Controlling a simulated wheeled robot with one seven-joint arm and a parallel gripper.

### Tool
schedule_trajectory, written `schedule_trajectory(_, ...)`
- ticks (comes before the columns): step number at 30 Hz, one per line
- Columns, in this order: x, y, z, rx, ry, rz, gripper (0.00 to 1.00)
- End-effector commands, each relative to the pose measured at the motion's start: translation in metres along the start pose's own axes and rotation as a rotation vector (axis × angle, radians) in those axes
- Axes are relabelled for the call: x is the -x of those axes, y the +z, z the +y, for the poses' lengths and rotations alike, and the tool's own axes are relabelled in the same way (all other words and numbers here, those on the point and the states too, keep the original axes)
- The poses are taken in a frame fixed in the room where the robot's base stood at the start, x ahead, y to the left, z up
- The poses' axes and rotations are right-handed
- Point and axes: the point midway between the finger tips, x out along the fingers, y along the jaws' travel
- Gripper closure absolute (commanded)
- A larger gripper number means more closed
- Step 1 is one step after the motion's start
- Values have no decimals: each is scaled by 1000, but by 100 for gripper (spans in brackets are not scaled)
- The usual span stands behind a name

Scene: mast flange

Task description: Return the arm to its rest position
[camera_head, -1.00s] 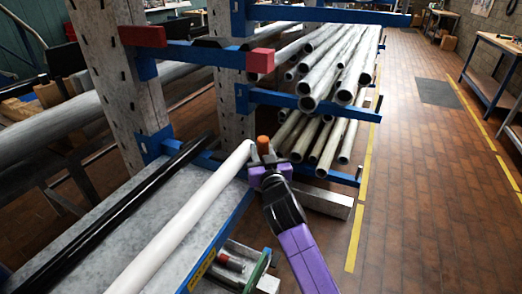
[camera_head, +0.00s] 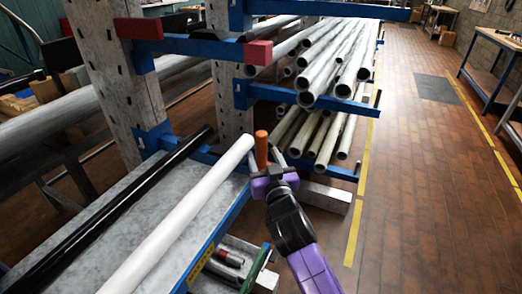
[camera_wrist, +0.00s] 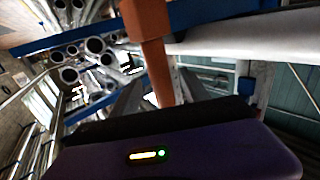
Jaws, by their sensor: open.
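My gripper (camera_head: 268,166) is at the end of my purple and black arm, beside the end of the white pole (camera_head: 190,215) in the head view. Its jaws are open. An orange handle-like piece (camera_head: 262,149) stands upright close to the fingers. In the wrist view the orange piece (camera_wrist: 152,45) rises in front of the purple gripper body, near a dark finger. I cannot tell whether it touches the jaws. The white pole (camera_wrist: 250,35) crosses behind it in the wrist view.
A blue rack (camera_head: 310,102) with several grey pipes (camera_head: 335,65) stands just beyond my gripper. A black pole (camera_head: 110,205) lies left of the white one on a grey shelf (camera_head: 60,250). Small items sit on a lower shelf (camera_head: 262,270).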

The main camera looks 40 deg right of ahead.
Motion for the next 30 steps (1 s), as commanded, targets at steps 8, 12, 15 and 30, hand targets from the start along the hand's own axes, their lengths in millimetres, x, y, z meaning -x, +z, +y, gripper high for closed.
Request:
schedule_trajectory(8,18,0,0,0,0,0,47)
schedule_trajectory(12,18,0,0,0,0,0,47)
schedule_trajectory(15,18,0,0,0,0,0,47)
schedule_trajectory(30,20,-22,-13,49,-51,71,47)
